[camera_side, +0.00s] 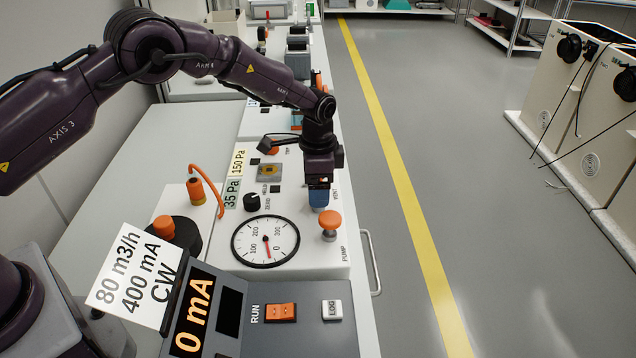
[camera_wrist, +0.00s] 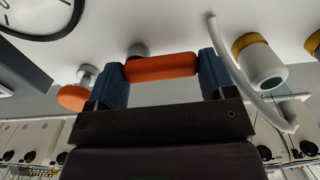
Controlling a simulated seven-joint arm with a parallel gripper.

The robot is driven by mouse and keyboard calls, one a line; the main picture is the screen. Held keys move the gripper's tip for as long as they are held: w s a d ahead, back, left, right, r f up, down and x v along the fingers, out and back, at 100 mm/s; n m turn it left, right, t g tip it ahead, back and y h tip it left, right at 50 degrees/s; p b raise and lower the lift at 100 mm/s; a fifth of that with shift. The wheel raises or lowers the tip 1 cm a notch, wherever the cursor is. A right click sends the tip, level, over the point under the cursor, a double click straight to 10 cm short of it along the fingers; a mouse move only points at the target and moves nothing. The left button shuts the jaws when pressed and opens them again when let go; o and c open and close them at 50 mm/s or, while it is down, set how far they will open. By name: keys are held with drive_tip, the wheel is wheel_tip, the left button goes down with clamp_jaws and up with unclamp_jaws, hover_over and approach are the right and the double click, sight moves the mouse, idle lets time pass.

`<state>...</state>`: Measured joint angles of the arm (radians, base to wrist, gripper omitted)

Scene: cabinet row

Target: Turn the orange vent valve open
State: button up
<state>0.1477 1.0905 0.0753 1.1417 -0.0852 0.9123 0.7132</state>
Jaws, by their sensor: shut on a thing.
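The orange vent valve (camera_wrist: 161,67) shows in the wrist view as a thick orange bar on a short grey stem. The two blue finger pads of my gripper (camera_wrist: 163,78) stand at the two ends of the bar, shut on it. In the side view my gripper (camera_side: 319,194) points down at the panel beside the VENT label. There the valve is hidden behind the fingers, and its turn angle cannot be told.
An orange pump knob (camera_side: 329,222) stands close in front of my gripper. The round gauge (camera_side: 265,241), its needle near 0, and a black ZERO knob (camera_side: 252,202) lie to the left. A meter (camera_side: 193,318) reads 0 mA.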

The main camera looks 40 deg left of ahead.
sight(307, 209)
drive_tip(key=shift+n, duration=0.3)
drive_tip(key=n, duration=0.3)
drive_tip(key=shift+s+a+n, duration=0.25)
drive_tip(key=shift+s+n, duration=0.1)
drive_tip(key=shift+n, duration=0.05)
drive_tip(key=n, duration=0.2)
drive_tip(key=s+n, duration=0.1)
drive_tip(key=n, duration=0.1)
drive_tip(key=shift+a, duration=0.1)
drive_tip(key=n, duration=0.5)
drive_tip(key=shift+s+r, duration=0.1)
drive_tip(key=shift+s, duration=0.3)
drive_tip(key=shift+s+d+n, duration=0.2)
drive_tip(key=shift+n, duration=0.9)
drive_tip(key=shift+s+d+n, duration=0.15)
drive_tip(key=shift+n, duration=0.95)
drive_tip(key=o, duration=0.9)
wheel_tip(307, 209, up, 13)
drive_tip(key=shift+f, duration=0.1)
